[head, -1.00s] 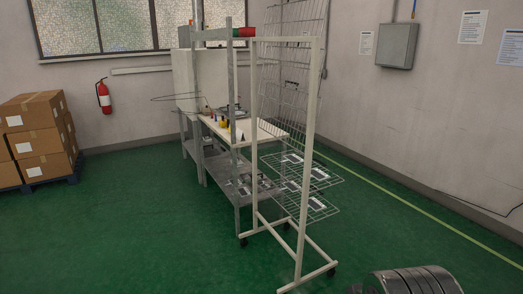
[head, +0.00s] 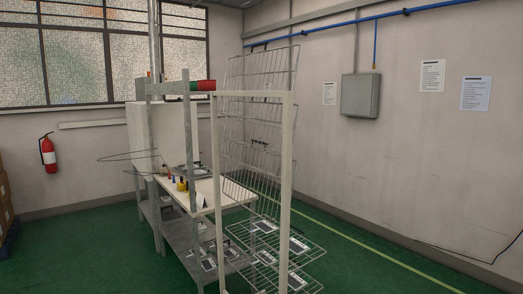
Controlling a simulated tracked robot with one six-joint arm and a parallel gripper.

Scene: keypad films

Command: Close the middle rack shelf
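A tall rack with a pale frame (head: 287,190) stands at the centre, right of a workbench. Its upper wire shelves (head: 262,66) are swung up, steeply tilted and overlapping one another. Lower down, a wire shelf (head: 318,246) lies flat, sticking out to the right, with pale flat panels on it. Another flat wire shelf (head: 312,287) shows below it, near the picture's bottom edge. The frame post partly hides these shelves, and I cannot tell which one is the middle shelf. My gripper is not in view.
A workbench (head: 208,195) with small bottles and a lower metal shelf stands directly left of the rack. A thin wire loop sticks out to its left. A grey wall box (head: 360,95) and a fire extinguisher (head: 48,151) hang on the walls. Green floor (head: 95,250) is clear at left.

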